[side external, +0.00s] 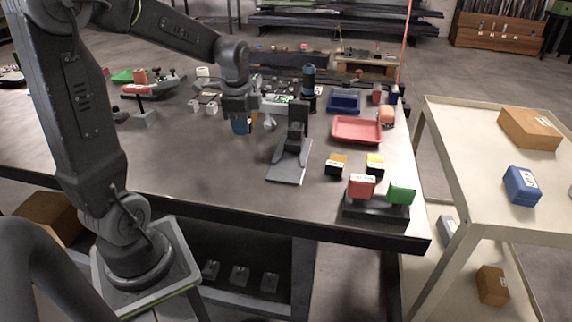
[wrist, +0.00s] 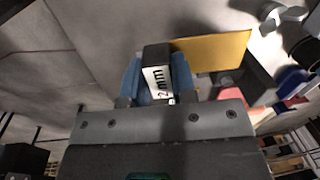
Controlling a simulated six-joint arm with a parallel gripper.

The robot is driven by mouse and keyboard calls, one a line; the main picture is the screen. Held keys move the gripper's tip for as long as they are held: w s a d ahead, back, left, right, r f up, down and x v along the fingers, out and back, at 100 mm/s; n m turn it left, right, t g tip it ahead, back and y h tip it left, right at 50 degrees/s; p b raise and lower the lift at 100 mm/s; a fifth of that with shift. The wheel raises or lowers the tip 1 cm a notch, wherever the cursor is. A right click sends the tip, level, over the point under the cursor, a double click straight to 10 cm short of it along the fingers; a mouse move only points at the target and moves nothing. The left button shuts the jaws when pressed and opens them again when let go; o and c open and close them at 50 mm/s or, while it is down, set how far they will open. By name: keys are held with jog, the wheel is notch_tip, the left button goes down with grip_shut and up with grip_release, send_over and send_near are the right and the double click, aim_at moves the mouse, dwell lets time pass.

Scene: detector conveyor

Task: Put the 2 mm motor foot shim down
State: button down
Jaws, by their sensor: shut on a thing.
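The 2 mm motor foot shim shows in the wrist view as a black block (wrist: 156,56) with a white "2 mm" label. A flat yellow plate (wrist: 215,50) extends beyond the block; where they join is hidden. My gripper (wrist: 157,88) is shut on the black block, with a blue fingertip at each side. In the side view my gripper (side external: 240,122) points down over the middle of the bench (side external: 200,150), left of a grey stand with a flat base (side external: 290,163). The shim is hard to make out there, and any gap beneath it cannot be told.
Small parts crowd the bench behind my gripper. The bench front at left is clear.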

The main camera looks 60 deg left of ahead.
jog(key=w+d+f+n, duration=0.1)
jog(key=w+d, duration=0.1)
jog(key=w+d+f+n, duration=0.1)
jog(key=w+d, duration=0.1)
jog(key=w+d+f+n, duration=0.1)
jog(key=d+n, duration=0.1)
jog(key=shift+w+d+f+g, duration=0.2)
jog(key=shift+w+d+g, duration=0.1)
jog(key=shift+w+d, duration=0.1)
jog(key=w+d+f+n, duration=0.1)
jog(key=d, duration=0.1)
jog(key=w+d+f+n, duration=0.1)
jog(key=d, duration=0.2)
jog(key=w+d+f+n, duration=0.1)
jog(key=d, duration=0.1)
jog(key=shift+w+d+f+n, duration=0.15)
jog(key=shift+w+f+n, duration=0.1)
jog(key=shift+n, duration=0.15)
notch_tip(320, 180, up, 11)
jog(key=w+a+n, duration=0.2)
jog(key=a+n, duration=0.2)
jog(key=a, duration=1.5)
jog(key=n+h, duration=0.1)
jog(key=n, duration=0.4)
send_over(200, 122)
notch_tip(200, 122, down, 10)
jog(key=shift+s+r, duration=0.1)
jog(key=shift+r, duration=0.1)
jog(key=shift+f, duration=2.75)
jog(key=shift+f, duration=0.15)
